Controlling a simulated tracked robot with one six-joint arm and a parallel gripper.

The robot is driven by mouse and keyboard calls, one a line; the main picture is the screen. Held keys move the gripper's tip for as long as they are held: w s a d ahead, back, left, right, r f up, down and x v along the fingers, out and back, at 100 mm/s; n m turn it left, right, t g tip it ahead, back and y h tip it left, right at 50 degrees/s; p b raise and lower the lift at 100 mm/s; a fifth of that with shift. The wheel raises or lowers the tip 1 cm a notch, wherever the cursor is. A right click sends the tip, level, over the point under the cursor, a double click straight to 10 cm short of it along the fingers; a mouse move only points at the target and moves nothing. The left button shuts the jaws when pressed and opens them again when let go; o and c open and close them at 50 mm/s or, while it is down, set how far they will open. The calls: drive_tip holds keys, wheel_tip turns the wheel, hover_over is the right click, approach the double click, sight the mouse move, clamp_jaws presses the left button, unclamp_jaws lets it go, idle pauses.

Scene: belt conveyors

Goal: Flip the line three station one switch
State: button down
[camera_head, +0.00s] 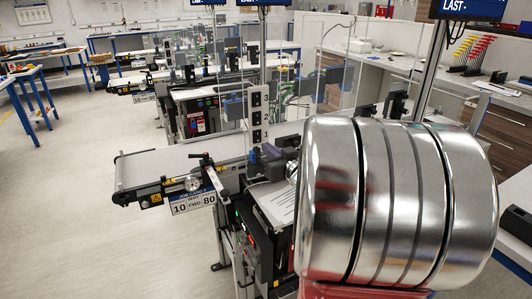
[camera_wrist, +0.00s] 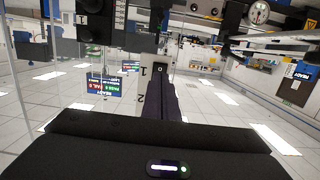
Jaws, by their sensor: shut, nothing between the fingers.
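A white upright switch plate (camera_head: 257,118) with black rocker-like switches in a column stands above the nearest conveyor. In the wrist view, the plate (camera_wrist: 145,73) bears the numerals 1 and 2. A small black switch (camera_wrist: 160,68) shows just beyond my finger tips. My gripper (camera_wrist: 158,82) is shut and empty, with its dark fingers pointing at the plate. I cannot tell whether the tips touch the switch. In the head view, my gripper (camera_head: 254,157) shows as a dark shape at the plate's lower end. The switch positions are too small to tell.
The nearest conveyor belt (camera_head: 175,165) runs left with a gauge (camera_head: 192,184) and a "10 FWD 80" sign (camera_head: 193,203). Clear panels (camera_head: 340,60) stand behind. More conveyors (camera_head: 135,80) lie farther back. Floor at left is free. My metallic arm hides the right foreground.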

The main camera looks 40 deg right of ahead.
sight(257, 141)
drive_tip(key=shift+x, duration=2.25)
drive_tip(key=shift+w+a+f, duration=0.1)
